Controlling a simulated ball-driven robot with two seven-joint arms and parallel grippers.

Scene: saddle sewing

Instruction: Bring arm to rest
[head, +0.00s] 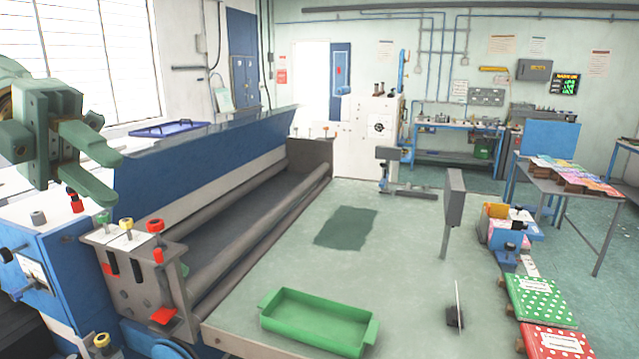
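My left gripper (112,179) is at the upper left of the head view, with a green body and two green fingers pointing right. The fingers stand apart with nothing between them, so it is open and empty. It appears above the left end of the machine, over a control block with coloured knobs (127,226). I cannot tell the exact height. My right gripper is not in view.
A blue and grey machine with long rollers (250,235) runs along the left. The pale green table (400,260) holds a green tray (315,318) at its front and a dark green patch (346,228). A grey upright plate (454,195) stands right. The table's middle is mostly clear.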

